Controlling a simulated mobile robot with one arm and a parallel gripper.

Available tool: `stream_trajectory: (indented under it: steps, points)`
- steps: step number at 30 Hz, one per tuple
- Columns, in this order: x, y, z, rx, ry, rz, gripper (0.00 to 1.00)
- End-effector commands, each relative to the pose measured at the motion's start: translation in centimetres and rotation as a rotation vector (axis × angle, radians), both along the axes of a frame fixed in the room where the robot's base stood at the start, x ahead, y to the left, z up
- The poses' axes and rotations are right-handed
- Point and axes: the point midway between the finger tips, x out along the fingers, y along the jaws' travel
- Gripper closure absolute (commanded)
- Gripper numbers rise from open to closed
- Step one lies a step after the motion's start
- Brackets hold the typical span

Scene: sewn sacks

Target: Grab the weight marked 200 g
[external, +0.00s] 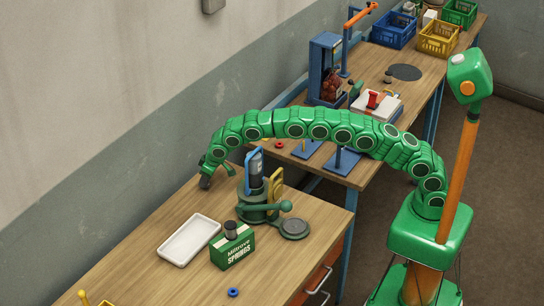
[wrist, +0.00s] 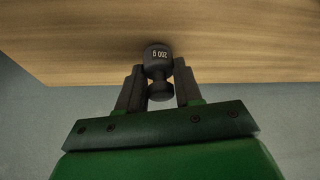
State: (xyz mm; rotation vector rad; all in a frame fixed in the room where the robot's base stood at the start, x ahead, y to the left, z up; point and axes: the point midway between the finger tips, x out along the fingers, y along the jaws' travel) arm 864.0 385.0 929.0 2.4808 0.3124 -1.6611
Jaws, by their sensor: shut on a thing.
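The dark grey weight (wrist: 158,62) shows in the wrist view with "200 g" printed on it in white, upside down in the picture. It has a thick body and a narrow neck with a knob. My gripper (wrist: 159,85) is shut on it, one dark finger on each side. In the external view my gripper (external: 207,178) is at the back-left edge of the near workbench, low over the wood. There the weight is too small to tell from the dark fingers. I cannot tell whether it touches the bench.
Near workbench (external: 130,262) holds a white tray (external: 190,240), a green springs box (external: 232,252) with a dark cylinder (external: 231,230) on top, a green device with a round pan (external: 294,228), and a blue ring (external: 233,292). The wall runs close behind my gripper.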

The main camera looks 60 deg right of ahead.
Motion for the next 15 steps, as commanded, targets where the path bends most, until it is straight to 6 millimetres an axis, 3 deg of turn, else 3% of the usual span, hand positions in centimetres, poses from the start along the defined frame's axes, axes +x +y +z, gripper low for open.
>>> stream_trajectory:
  steps: [5,15]
  points:
    - [0.1,0.0,2.0,0.002,-0.004,-0.001,1.0]
    - [-1.2,-0.6,3.7,0.002,-0.003,-0.001,1.0]
